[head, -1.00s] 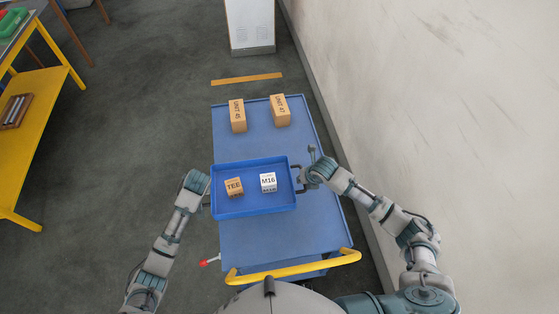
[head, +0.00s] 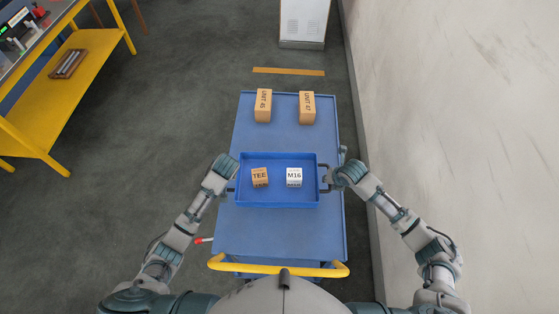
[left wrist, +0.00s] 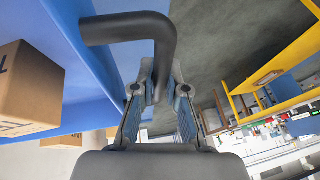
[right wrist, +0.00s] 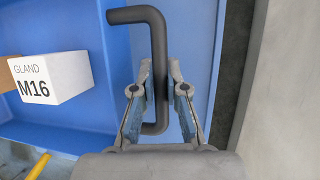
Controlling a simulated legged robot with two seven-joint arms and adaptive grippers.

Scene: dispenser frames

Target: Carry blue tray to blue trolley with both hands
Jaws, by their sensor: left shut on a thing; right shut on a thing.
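The blue tray (head: 278,202) is level over the middle of the blue trolley (head: 285,232), within its side edges. I cannot tell whether it touches the deck. It holds a brown TEE box (head: 260,176) and a white M16 box (head: 294,176), which also shows in the right wrist view (right wrist: 50,78). My left gripper (head: 232,187) is shut on the tray's left dark handle, clear in the left wrist view (left wrist: 165,45). My right gripper (head: 329,180) is shut on the right dark handle, clear in the right wrist view (right wrist: 157,45).
Two brown UNIT boxes (head: 263,106) (head: 307,107) stand on the trolley's far end. Its yellow push bar (head: 278,268) is close to me. A wall (head: 460,110) runs along the right. A yellow workbench (head: 60,110) stands at left; the floor between is clear.

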